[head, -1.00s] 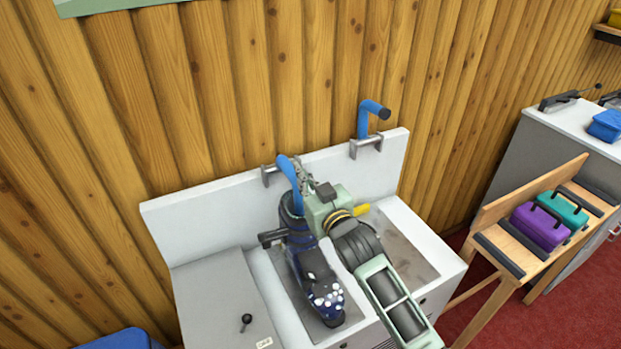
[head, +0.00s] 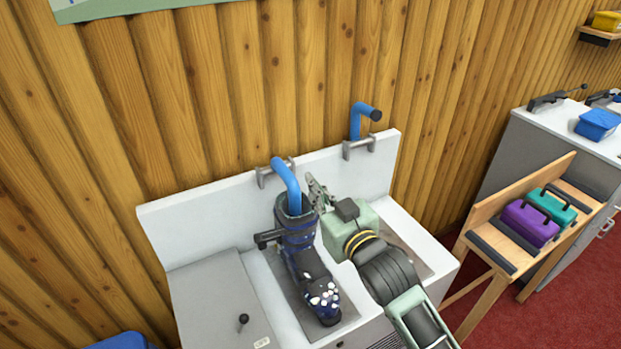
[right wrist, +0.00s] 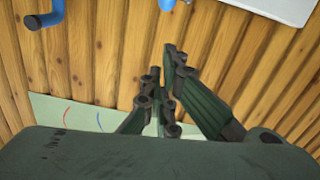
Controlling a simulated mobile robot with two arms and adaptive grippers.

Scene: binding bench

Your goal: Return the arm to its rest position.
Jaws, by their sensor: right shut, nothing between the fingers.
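My right gripper (head: 318,192) is shut and empty in the head view, just right of the upper end of a dark blue ski boot (head: 308,262). It is apart from the blue hooked pipe (head: 287,182) that goes down into the boot's top. In the right wrist view the closed fingers (right wrist: 170,52) point at the wooden wall, with nothing between them. My right arm reaches in from the lower right over the white bench (head: 205,219). My left gripper is not in view.
A second blue pipe (head: 361,118) is clamped at the bench's back panel, right of the gripper. A wooden stand (head: 486,206) holds a purple case (head: 530,222) and a teal case (head: 548,205). The wooden wall (head: 235,90) rises close behind the bench.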

